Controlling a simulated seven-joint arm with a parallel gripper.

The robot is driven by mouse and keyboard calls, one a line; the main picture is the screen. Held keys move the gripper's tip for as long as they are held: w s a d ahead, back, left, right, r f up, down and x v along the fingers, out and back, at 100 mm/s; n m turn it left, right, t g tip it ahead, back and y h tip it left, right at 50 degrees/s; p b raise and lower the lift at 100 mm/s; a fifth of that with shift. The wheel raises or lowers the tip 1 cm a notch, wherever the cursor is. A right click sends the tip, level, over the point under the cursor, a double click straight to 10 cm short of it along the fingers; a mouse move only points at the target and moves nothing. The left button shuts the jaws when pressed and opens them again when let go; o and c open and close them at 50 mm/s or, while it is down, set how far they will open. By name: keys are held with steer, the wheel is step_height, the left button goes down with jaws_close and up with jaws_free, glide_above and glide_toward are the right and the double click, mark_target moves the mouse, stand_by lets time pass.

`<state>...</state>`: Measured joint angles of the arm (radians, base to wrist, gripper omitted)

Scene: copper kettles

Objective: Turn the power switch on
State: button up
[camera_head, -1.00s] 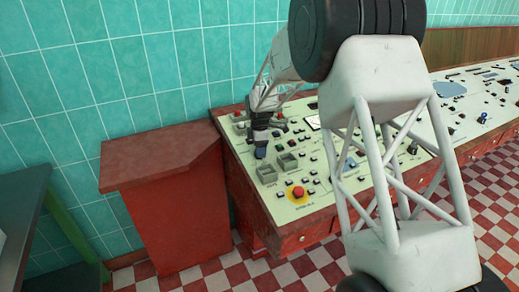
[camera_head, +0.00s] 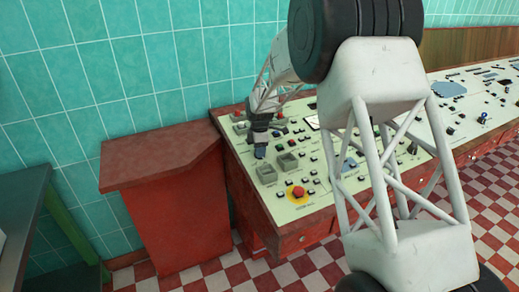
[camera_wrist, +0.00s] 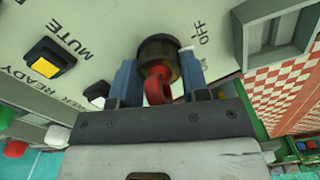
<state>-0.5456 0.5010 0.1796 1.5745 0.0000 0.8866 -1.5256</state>
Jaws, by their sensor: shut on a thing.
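The power switch (camera_wrist: 157,88) is a red lever in a dark round base on the cream panel, in the wrist view. The lettering "OFF" stands to the right of its base. My gripper (camera_wrist: 161,76) has one blue finger on each side of the red lever and is shut on it. In the head view my gripper (camera_head: 261,150) is down at the left end of the control panel (camera_head: 284,211), and there the switch is hidden behind it.
A red emergency button on a yellow disc (camera_head: 297,193) sits nearer the panel's front. A yellow-and-black button (camera_wrist: 51,57) lies beside "MUTE" lettering. Several small buttons and grey rectangular parts surround the gripper. A red cabinet (camera_head: 170,165) stands left of the console.

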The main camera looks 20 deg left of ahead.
steer(key=shift+m, duration=4.6)
steer(key=o, duration=0.9)
steer(key=shift+r, duration=0.2)
steer(key=shift+r, duration=3.75)
